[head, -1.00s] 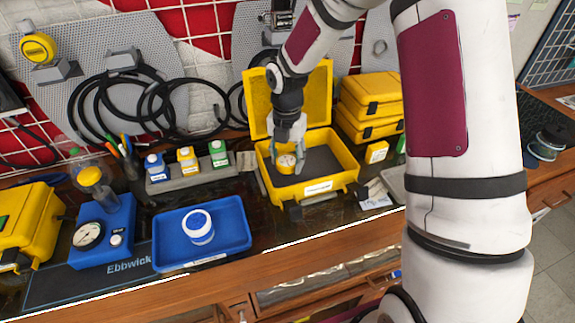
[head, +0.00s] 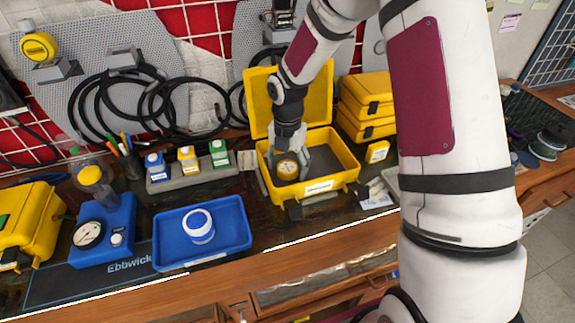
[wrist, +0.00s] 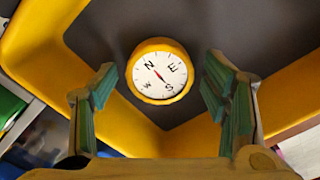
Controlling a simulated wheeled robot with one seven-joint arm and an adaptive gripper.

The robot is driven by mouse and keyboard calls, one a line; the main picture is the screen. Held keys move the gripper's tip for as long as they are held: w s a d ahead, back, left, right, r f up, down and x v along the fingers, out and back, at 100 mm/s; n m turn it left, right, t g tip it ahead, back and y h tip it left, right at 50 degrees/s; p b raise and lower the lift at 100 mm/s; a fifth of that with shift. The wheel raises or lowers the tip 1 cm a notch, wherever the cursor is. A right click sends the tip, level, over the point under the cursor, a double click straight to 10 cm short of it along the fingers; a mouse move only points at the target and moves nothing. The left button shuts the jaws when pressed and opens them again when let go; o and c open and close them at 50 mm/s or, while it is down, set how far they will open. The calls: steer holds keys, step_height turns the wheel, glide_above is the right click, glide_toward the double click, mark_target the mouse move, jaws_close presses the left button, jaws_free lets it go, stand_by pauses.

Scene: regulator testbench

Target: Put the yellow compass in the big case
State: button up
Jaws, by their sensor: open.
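The yellow compass (head: 287,168) has a round yellow rim and a white dial with letters and a red needle. In the wrist view the compass (wrist: 160,71) lies on the dark floor of the big yellow case (head: 322,187), near a corner of its walls (wrist: 135,133). The case stands open with its lid raised at the back. My gripper (head: 290,162) reaches down into the case over the compass. In the wrist view my gripper (wrist: 160,92) is open, its green-padded fingers apart on either side of the compass, with clear gaps.
A blue tray (head: 240,238) holding a white-and-blue round container (head: 199,226) lies left of the case. A grey rack (head: 188,177) with small coloured boxes stands behind the tray. Closed yellow cases (head: 365,103) are stacked on the right. A blue gauge box (head: 105,232) stands at left.

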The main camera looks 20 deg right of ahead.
mark_target(288, 167)
steer(key=s+r+m+t+h, duration=0.1)
steer(key=s+r+m, duration=0.2)
steer(key=r, duration=0.7)
steer(key=s+r+m, duration=0.3)
steer(key=r, duration=0.7)
steer(key=s+r+m+t, duration=0.2)
steer(key=s+r+m, duration=0.1)
steer(key=s+m, duration=0.7)
steer(key=s+r+m+t+y, duration=0.1)
steer(key=s+r+m, duration=0.3)
steer(key=s+m, duration=0.7)
steer(key=shift+s+d+r+m+t, duration=0.2)
steer(key=shift+d+r+m+t, duration=0.1)
steer(key=shift+d+m+t, duration=0.25)
